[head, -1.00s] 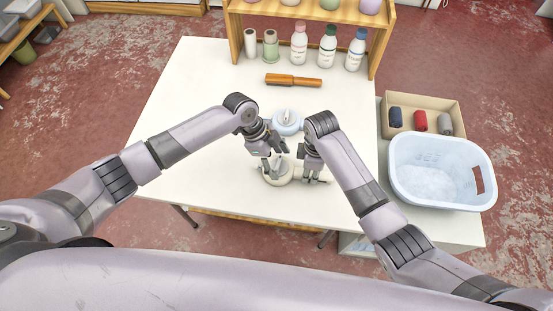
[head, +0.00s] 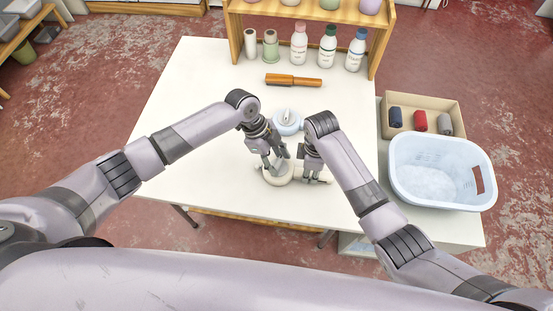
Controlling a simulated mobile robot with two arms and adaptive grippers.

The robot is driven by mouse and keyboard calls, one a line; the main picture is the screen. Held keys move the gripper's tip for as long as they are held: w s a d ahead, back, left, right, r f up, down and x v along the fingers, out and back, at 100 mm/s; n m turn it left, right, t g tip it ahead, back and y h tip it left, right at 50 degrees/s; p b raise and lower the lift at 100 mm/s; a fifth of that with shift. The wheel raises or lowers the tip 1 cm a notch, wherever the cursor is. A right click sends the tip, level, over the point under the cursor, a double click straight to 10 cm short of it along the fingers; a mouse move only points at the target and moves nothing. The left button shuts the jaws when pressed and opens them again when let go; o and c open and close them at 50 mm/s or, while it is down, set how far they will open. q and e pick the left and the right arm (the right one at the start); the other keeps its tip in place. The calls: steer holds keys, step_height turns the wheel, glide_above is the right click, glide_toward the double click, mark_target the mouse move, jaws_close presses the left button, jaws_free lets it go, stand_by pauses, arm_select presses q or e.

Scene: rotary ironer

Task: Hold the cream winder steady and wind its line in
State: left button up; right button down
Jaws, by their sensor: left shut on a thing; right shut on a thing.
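The cream winder (head: 283,181) is a low round body on the white table in front of me, partly hidden by my grippers. My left gripper (head: 276,167) points down over the winder's top and is shut on a part of it, seemingly its crank. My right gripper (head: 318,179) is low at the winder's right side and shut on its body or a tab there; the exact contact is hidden. The line cannot be made out. A similar pale blue winder (head: 287,122) stands just behind, between my two wrists.
A wooden brush-like tool (head: 293,80) lies further back, before a shelf (head: 374,45) with bottles and rolls. At right are a pale blue basket (head: 441,172) and a cardboard box (head: 433,103) with rolled cloths. The table's left side is clear.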

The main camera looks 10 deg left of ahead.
arm_select(q)
steer(key=shift+m+g, duration=0.3)
steer(key=shift+m, duration=0.5)
steer(key=o, duration=1.2)
steer(key=shift+r, duration=0.1)
steer(key=v, duration=1.1)
steer(key=shift+w+a+r, duration=0.1)
steer(key=shift+r, duration=0.3)
arm_select(e)
steer(key=c, duration=1.2)
jaws_free()
